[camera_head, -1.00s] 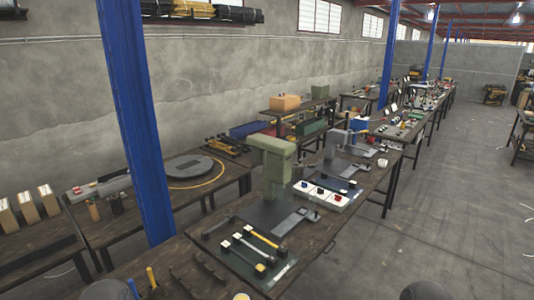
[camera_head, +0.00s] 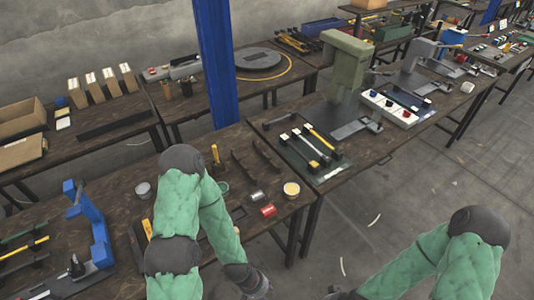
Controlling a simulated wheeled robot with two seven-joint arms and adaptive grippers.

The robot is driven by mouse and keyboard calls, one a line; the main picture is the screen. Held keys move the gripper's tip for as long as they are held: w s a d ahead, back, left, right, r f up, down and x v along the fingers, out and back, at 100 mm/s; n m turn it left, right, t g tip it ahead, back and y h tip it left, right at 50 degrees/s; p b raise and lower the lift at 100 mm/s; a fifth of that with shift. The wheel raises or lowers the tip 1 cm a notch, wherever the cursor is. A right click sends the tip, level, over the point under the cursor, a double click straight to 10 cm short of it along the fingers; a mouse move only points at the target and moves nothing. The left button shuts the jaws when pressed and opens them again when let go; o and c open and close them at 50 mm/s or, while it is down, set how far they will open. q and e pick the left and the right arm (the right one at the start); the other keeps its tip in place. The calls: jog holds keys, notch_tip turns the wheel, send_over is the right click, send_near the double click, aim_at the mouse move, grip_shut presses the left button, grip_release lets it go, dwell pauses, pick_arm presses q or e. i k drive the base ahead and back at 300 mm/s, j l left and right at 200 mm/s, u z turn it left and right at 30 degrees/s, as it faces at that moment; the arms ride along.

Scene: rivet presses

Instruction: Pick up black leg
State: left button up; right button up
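On a dark mat (camera_head: 335,176) in front of the green press, several slim legs lie side by side. One is yellow (camera_head: 319,136); beside it lies a dark leg with pale end blocks (camera_head: 305,147). A separate black bar (camera_head: 280,119) lies at the mat's far left; I cannot tell which piece is the black leg. My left gripper (camera_head: 257,288) is at the bottom edge, low and in front of the table, away from the legs. My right gripper (camera_head: 340,295) is barely in view at the bottom edge. Neither gripper's opening shows clearly.
The green press (camera_head: 345,65) stands behind the mat. A blue press frame (camera_head: 90,225) stands left. A blue column (camera_head: 215,65) rises behind.

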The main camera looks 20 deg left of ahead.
aim_at(313, 166)
jog(key=i+l+u, duration=0.1)
jog(key=u, duration=0.35)
jog(key=l+u, duration=0.15)
jog(key=u, duration=0.25)
jog(key=i+l+u, duration=0.1)
jog(key=u, duration=0.35)
jog(key=l+u, duration=0.25)
jog(key=u, duration=0.15)
jog(key=l+u, duration=0.2)
jog(key=u, duration=0.25)
